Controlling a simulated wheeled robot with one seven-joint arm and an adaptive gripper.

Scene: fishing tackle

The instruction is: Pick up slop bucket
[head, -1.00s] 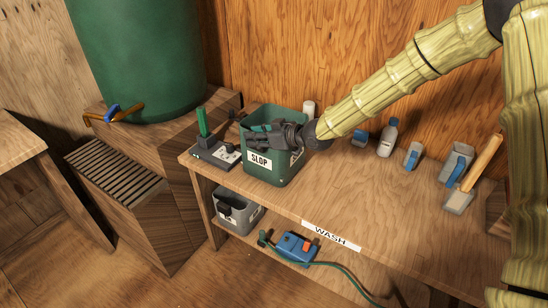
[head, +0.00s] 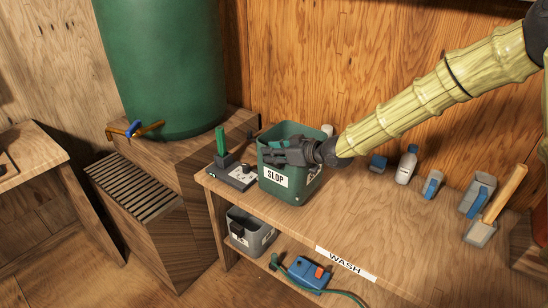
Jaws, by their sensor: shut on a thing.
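The slop bucket (head: 291,190) is a green, square-sided bin with a white SLOP label. It is upright at the left end of the wooden wash bench (head: 370,225). My gripper (head: 284,152) reaches over the bucket's right side from the right and is shut on the bucket near its top. The fingers overlap the bucket's rim and opening, so the exact contact is hidden. I cannot tell whether the bucket's base is touching the bench top.
A dark tray with a green-handled tool (head: 220,146) stands close left of the bucket. A white bottle (head: 406,165), blue-and-grey tools (head: 432,184) and a wooden-handled brush (head: 497,208) stand to the right. A grey bin (head: 252,235) and blue device (head: 307,273) are on the lower shelf.

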